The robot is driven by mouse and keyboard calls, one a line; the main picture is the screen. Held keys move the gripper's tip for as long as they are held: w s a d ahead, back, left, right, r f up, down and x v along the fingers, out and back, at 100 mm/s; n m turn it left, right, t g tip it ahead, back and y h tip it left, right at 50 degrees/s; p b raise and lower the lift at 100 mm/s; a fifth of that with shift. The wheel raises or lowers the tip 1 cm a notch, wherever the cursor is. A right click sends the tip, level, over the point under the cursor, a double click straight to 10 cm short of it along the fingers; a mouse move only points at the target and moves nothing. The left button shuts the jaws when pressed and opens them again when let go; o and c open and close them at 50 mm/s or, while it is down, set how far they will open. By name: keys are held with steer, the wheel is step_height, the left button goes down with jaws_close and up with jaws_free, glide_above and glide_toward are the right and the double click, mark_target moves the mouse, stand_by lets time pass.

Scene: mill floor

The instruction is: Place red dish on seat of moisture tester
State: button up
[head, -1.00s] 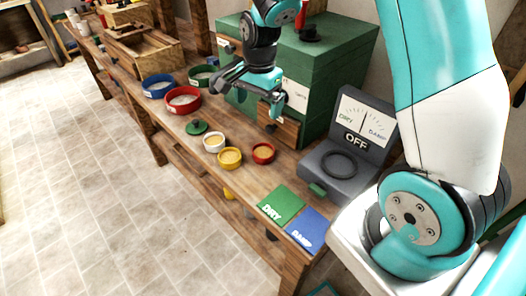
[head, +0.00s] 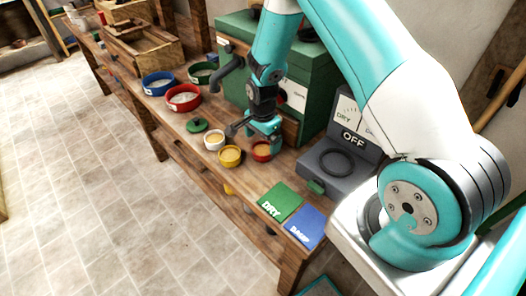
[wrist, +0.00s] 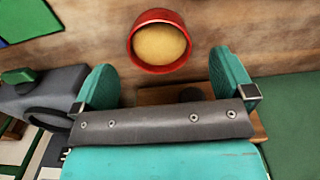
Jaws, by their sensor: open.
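The small red dish (head: 261,151) holds yellow grain and stands on the bench. It also shows in the wrist view (wrist: 159,68), just beyond the fingers. My gripper (head: 259,130) is open and empty above and behind the dish; its two teal fingers show in the wrist view (wrist: 165,82), apart from each other, with the dish ahead between their lines. The moisture tester (head: 340,165) is a grey device right of the dish, its dial panel marked DRY, DAMP and OFF. Its round seat (head: 338,163) is a dark ring and looks empty.
A white dish (head: 214,141) and a yellow dish (head: 230,156) stand close left of the red one. A green DRY mat (head: 280,201) and blue DAMP mat (head: 308,227) lie at the bench's near end. A green cabinet (head: 308,75) rises behind. Larger red (head: 183,98) and blue bowls (head: 158,84) stand farther left.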

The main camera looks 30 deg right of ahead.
mark_target(263, 154)
steer(key=shift+f+p, duration=0.55)
steer(key=shift+f, duration=1.6)
steer(key=shift+c, duration=0.5)
steer(key=c, duration=1)
steer(key=shift+o, duration=0.2)
steer(key=shift+r, duration=0.1)
